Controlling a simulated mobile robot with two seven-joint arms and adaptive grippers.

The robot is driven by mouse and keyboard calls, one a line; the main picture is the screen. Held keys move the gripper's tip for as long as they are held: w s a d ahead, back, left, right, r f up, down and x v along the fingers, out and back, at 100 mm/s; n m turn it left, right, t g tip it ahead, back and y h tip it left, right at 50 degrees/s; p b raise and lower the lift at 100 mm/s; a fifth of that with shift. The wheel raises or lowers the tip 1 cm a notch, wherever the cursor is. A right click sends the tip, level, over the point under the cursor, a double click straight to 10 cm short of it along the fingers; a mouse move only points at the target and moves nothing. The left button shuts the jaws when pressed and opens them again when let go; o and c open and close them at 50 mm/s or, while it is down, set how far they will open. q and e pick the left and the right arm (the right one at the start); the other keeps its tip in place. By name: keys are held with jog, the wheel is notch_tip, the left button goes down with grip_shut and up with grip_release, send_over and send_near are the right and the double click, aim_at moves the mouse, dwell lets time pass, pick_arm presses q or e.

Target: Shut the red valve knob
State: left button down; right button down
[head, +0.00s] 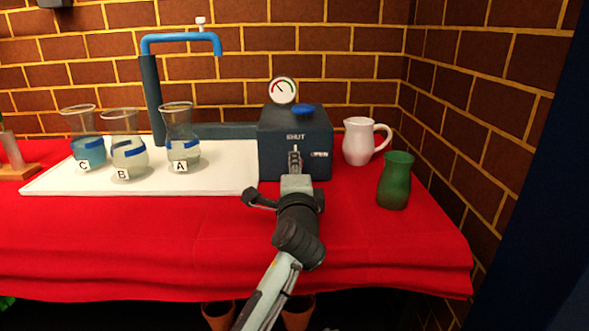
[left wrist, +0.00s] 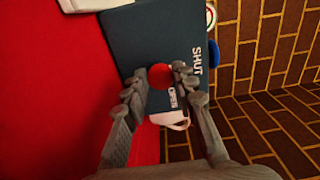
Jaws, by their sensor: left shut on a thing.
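The red valve knob (left wrist: 161,76) sits on the front face of a dark blue box (head: 268,152), which carries the words SHUT (head: 296,137) and OPEN. In the left wrist view the knob lies between the two fingers of my left gripper (left wrist: 162,84), which is shut on it. In the head view my left gripper (head: 294,160) is at the box front and hides the knob. The knob's pointing direction cannot be told. My right gripper is not in view.
A gauge (head: 283,90) and a blue cap (head: 303,109) top the box. A blue spout (head: 180,38) rises behind flasks A (head: 182,151), B (head: 127,155) and C (head: 87,150) on a white tray (head: 215,183). A white jug (head: 357,143) and green vase (head: 395,182) stand right.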

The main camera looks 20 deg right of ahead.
pick_arm(q)
jog(key=c, duration=1.2)
grip_release()
